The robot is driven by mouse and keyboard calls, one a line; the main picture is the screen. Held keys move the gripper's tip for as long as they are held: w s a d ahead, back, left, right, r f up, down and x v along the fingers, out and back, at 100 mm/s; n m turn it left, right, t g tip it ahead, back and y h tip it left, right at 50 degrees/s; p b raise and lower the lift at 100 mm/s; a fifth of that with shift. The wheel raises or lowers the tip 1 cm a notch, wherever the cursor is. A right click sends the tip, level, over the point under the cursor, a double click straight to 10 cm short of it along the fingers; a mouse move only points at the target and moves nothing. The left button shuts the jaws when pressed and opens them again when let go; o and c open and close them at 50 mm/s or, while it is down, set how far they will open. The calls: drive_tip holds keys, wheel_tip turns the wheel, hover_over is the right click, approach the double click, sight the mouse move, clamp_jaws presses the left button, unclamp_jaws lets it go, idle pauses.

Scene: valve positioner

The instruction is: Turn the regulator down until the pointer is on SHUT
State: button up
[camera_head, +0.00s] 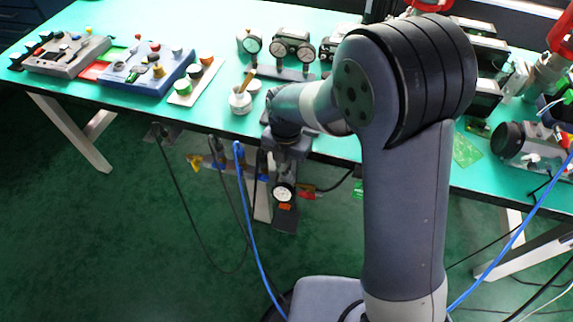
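A small round white-faced dial (284,192) on a dark fitting shows just below the table's front edge, with an orange label (285,207) under it. It may be the regulator's dial; its pointer and any SHUT mark are too small to read. My arm reaches over from the right, and my gripper (285,168) hangs downward at the table edge, just above the dial. Its fingers are dark and small here, so I cannot tell whether they are open, shut or touching the fitting. The regulator's knob cannot be made out.
A red-handled fitting (308,189), a yellow valve (195,161) and a blue hose (240,165) hang beside the dial. The green table (215,120) carries control boxes (148,72), gauges (293,48) and a white pot (240,101). Open green floor lies in front at left.

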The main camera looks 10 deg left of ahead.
sight(287, 166)
wheel_tip(287, 166, up, 9)
drive_tip(key=shift+f+p, duration=0.15)
drive_tip(key=shift+p, duration=0.15)
wheel_tip(287, 166, down, 11)
drive_tip(key=shift+b, duration=0.5)
idle(0.3)
idle(0.3)
